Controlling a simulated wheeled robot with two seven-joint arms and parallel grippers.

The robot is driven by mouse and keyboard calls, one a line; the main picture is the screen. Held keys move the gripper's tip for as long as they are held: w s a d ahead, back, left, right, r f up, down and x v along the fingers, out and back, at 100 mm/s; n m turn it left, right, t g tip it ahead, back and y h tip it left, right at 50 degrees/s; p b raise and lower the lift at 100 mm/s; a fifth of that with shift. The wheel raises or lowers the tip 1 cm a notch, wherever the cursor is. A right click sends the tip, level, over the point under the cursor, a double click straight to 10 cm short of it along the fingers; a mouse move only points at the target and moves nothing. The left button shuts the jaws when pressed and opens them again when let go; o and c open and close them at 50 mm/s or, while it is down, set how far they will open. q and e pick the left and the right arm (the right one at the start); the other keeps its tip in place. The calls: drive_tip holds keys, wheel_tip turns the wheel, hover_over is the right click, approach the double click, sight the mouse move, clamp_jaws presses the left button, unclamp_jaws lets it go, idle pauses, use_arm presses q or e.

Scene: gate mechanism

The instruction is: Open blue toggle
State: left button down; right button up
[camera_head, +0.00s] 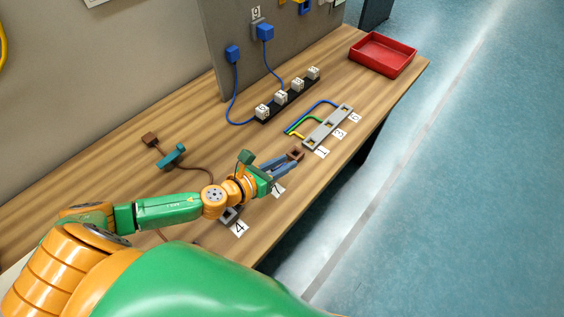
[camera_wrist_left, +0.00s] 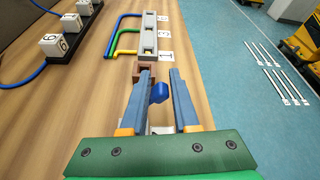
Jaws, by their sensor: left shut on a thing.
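The blue toggle (camera_wrist_left: 158,92) shows in the left wrist view as a small dark-blue piece between my two grey-blue fingers. My left gripper (camera_wrist_left: 162,84) is shut on it. In the head view my left gripper (camera_head: 284,164) is low over the table, pointing right towards the numbered grey block; I cannot make out the toggle there, and its base is hidden by the fingers. A small brown block (camera_head: 296,153) sits just past the fingertips; it also shows in the left wrist view (camera_wrist_left: 146,70). My right gripper is in neither view.
A grey block (camera_head: 328,127) with coloured pipes stands beyond the fingertips. A red tray (camera_head: 382,54) is at the far right. A teal piece (camera_head: 171,156) on a brown cable lies left.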

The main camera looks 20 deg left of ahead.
use_arm(q)
drive_tip(key=c, duration=0.8)
unclamp_jaws()
drive_tip(key=shift+s+d+f+g, duration=0.2)
drive_tip(key=shift+s+f+g, duration=0.15)
drive_tip(key=shift+f, duration=0.2)
drive_tip(key=shift+w+r, duration=0.1)
drive_tip(key=shift+w, duration=0.05)
drive_tip(key=shift+w+r, duration=0.1)
drive_tip(key=shift+r, duration=0.05)
drive_tip(key=v, duration=0.3)
drive_tip(key=b+v, duration=0.1)
drive_tip(key=v, duration=0.2)
drive_tip(key=shift+s+a+b, duration=0.1)
drive_tip(key=shift+s+b, duration=0.2)
drive_tip(key=shift+s, duration=0.05)
drive_tip(key=shift+s+r, duration=0.1)
drive_tip(key=shift+s, duration=0.15)
